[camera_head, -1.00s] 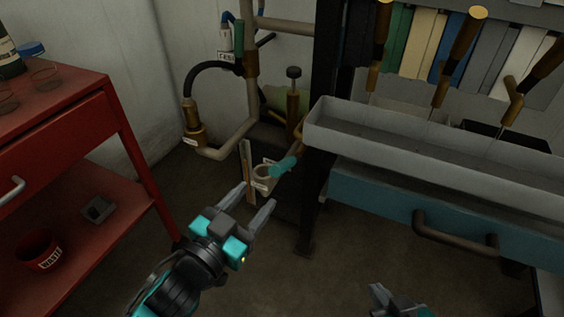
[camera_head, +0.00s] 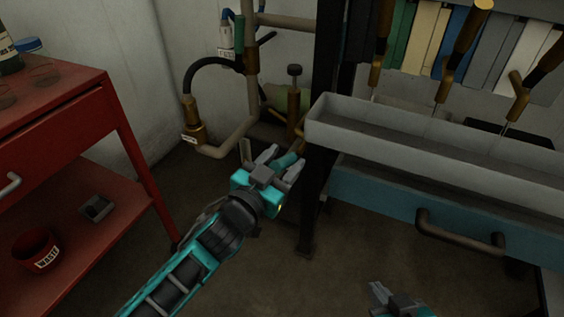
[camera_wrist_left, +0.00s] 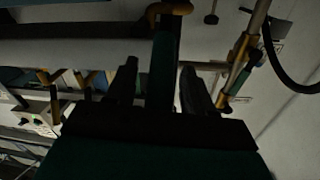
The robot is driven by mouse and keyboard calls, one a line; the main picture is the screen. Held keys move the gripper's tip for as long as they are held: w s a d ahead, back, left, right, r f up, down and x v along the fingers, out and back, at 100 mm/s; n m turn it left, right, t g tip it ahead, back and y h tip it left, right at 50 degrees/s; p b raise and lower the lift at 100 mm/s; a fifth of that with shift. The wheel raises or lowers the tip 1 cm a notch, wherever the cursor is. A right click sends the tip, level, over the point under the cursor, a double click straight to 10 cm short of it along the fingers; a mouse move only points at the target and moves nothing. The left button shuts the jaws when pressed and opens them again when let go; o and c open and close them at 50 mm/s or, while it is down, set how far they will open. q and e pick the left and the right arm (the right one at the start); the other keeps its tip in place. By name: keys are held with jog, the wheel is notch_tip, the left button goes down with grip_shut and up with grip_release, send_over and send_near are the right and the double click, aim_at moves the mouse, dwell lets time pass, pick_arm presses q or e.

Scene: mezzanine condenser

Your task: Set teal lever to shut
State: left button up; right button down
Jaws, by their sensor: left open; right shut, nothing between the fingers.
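The teal lever (camera_head: 286,161) is a short handle low beside the black post, below the brass valve. Its grip shows between the fingertips of my left gripper (camera_head: 287,156), which is open around it in the head view. In the left wrist view the dark teal handle (camera_wrist_left: 162,68) runs between the two open fingers of the left gripper (camera_wrist_left: 158,82), with brass at its far end. Contact with the fingers cannot be told. The labels near the lever are hidden behind the gripper. My right gripper (camera_head: 383,292) is shut and empty at the bottom edge.
The black post (camera_head: 318,190) stands just right of the lever. A grey trough (camera_head: 420,135) and blue drawer (camera_head: 385,195) jut out at right. Brass pipework (camera_head: 215,150) is left of the lever. A red cart (camera_head: 70,120) stands at left. The floor between is clear.

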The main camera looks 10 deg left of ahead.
aim_at(288, 155)
pick_arm(q)
grip_shut()
pick_arm(e)
jog(key=shift+d+f, duration=0.1)
jog(key=shift+f, duration=0.15)
dwell(0.3)
